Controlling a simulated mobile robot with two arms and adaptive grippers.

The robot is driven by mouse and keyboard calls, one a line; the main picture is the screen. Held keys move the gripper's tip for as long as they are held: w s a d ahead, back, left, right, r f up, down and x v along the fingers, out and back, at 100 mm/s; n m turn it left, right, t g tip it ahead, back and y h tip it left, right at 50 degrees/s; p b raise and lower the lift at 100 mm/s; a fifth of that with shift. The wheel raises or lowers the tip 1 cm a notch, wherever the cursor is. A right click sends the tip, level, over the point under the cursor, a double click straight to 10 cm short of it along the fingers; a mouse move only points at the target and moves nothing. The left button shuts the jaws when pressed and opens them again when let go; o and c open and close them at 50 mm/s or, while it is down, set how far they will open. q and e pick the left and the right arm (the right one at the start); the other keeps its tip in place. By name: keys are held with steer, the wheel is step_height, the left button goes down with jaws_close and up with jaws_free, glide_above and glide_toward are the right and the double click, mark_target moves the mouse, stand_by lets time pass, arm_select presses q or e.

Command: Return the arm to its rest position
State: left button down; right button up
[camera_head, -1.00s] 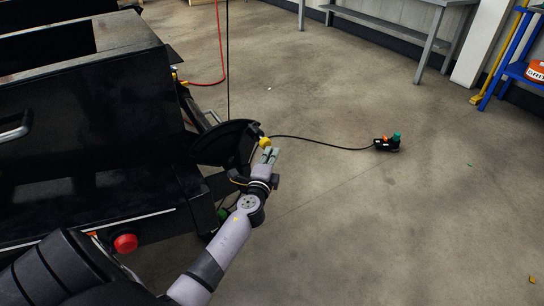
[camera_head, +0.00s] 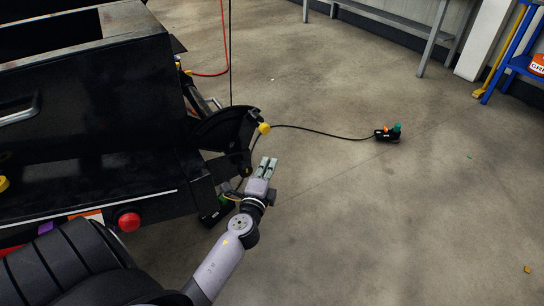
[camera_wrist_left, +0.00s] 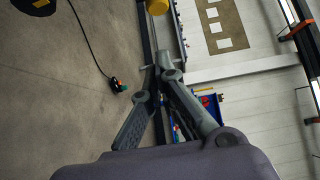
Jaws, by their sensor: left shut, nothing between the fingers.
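My left arm comes up from the bottom of the head view. My left gripper (camera_head: 268,163) is shut and empty, above the concrete floor, to the right of the black trailer (camera_head: 90,130). Its grey fingers point away from me, a little below a yellow knob (camera_head: 264,128) at the trailer's corner and apart from it in the picture. In the left wrist view the fingers (camera_wrist_left: 160,62) come together, and a yellow part (camera_wrist_left: 157,6) shows past their tips at the top edge. My right gripper is not in view.
A black cable runs from near the knob to a small black device (camera_head: 386,136) with orange and green tops on the floor. A red round light (camera_head: 129,221) sits on the trailer's rear. A blue rack (camera_head: 515,62) stands far right. The floor at the right is mostly clear.

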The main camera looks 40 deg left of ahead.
arm_select(q)
steer(key=shift+s+d, duration=0.2)
steer(key=shift+s, duration=0.3)
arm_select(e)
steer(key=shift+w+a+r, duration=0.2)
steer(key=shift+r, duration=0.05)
